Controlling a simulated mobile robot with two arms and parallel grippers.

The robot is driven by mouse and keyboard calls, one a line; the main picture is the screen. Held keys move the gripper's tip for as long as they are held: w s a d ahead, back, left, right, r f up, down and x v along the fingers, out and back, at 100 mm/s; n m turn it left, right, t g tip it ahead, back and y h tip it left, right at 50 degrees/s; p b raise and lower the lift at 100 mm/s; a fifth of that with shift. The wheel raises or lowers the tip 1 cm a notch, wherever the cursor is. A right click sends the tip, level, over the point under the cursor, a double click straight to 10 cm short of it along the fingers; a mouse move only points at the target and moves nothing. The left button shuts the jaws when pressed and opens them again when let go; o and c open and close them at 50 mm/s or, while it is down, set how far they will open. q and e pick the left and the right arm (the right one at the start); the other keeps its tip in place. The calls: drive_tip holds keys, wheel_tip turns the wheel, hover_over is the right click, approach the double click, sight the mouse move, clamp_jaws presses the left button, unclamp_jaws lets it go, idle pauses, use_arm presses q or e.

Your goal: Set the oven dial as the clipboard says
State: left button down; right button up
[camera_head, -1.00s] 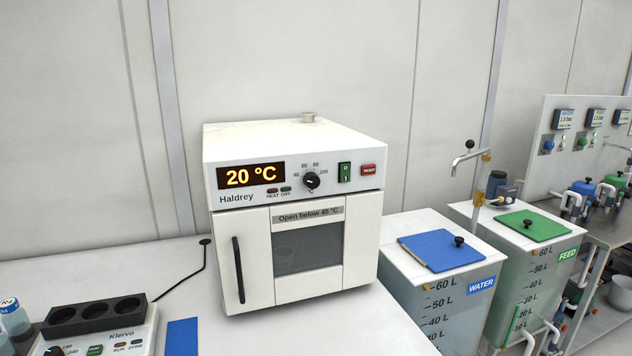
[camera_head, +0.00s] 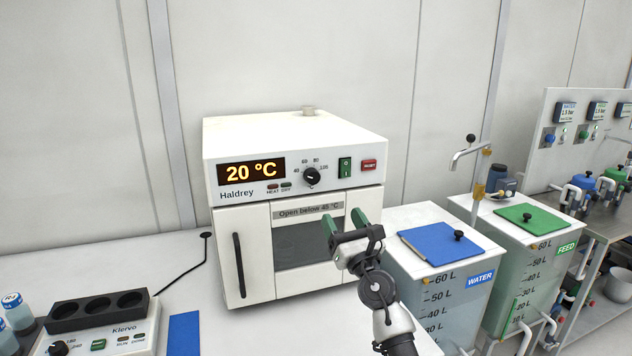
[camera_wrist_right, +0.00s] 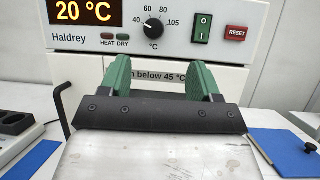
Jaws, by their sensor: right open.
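The white Haldrey oven (camera_head: 255,235) stands on the bench with its door shut. Its display (camera_head: 251,173) reads 20 °C. The black oven dial (camera_head: 312,176) is on the front panel, ringed by marks from 40 to 105; in the right wrist view the dial (camera_wrist_right: 154,29) points to the left, near the 40 mark. My right gripper (camera_head: 343,222) is open and empty, in front of the oven door and below the dial; its green fingertips (camera_wrist_right: 160,75) show in the right wrist view, apart from the dial. My left gripper is not in view. No clipboard is in view.
Right of the dial are a green switch (camera_head: 345,167) and a red reset button (camera_head: 369,165). A Klervo block heater (camera_head: 98,325) and a blue mat (camera_head: 184,334) lie at the front left. Water (camera_head: 432,290) and feed (camera_head: 530,270) tanks stand at the right.

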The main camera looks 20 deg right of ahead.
sight(314, 177)
drive_tip(key=w+r+n, duration=0.1)
drive_tip(key=w, duration=0.2)
drive_tip(key=w+a+r+n+y+b, duration=0.1)
drive_tip(key=w, duration=0.2)
drive_tip(key=w+a+r+n+g+b, duration=0.1)
drive_tip(key=w, duration=0.3)
drive_tip(key=shift+r, duration=0.35)
drive_tip(key=shift+b+x, duration=0.7)
drive_tip(key=shift+x, duration=0.35)
drive_tip(key=shift+s+r, duration=0.1)
drive_tip(key=shift+r, duration=0.05)
drive_tip(key=c, duration=0.9)
